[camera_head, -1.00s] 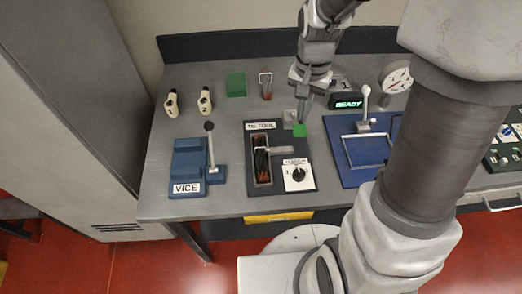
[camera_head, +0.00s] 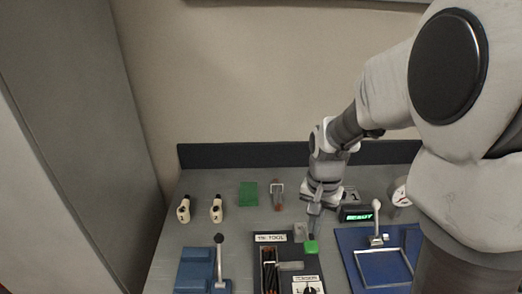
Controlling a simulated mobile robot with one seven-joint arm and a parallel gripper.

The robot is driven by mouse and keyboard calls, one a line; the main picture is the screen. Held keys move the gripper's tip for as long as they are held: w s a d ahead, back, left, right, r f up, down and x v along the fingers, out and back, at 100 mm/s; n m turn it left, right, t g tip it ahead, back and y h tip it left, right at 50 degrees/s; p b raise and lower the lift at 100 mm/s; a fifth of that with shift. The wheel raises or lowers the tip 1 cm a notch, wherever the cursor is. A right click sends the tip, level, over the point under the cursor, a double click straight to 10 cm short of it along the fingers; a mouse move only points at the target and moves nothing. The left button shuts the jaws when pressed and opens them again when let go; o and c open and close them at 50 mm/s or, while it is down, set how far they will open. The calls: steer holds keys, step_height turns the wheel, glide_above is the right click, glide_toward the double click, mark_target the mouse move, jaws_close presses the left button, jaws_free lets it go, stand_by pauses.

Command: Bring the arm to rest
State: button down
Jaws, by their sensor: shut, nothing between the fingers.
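My gripper (camera_head: 313,234) points down over the workbench (camera_head: 165,262), its fingers shut with nothing between them. Its tips are just above or at a small green block (camera_head: 311,247); I cannot tell whether they touch it. The block is at the right rear edge of the TIE TOOL unit (camera_head: 271,238). My arm reaches in from the right side of the picture and bends down to the gripper.
A READY display (camera_head: 357,214) stands close right of my gripper. A blue plate with a lever (camera_head: 376,225) is farther right. The blue vice (camera_head: 195,270), two cream bottles (camera_head: 183,210) (camera_head: 216,210) and a green pad (camera_head: 249,194) are left. A dark backboard (camera_head: 235,155) edges the bench.

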steer(key=s+r+n+t, duration=0.5)
steer(key=s+r+n, duration=0.1)
steer(key=s+r, duration=0.8)
steer(key=shift+r+t, duration=0.3)
steer(key=shift+r, duration=0.6)
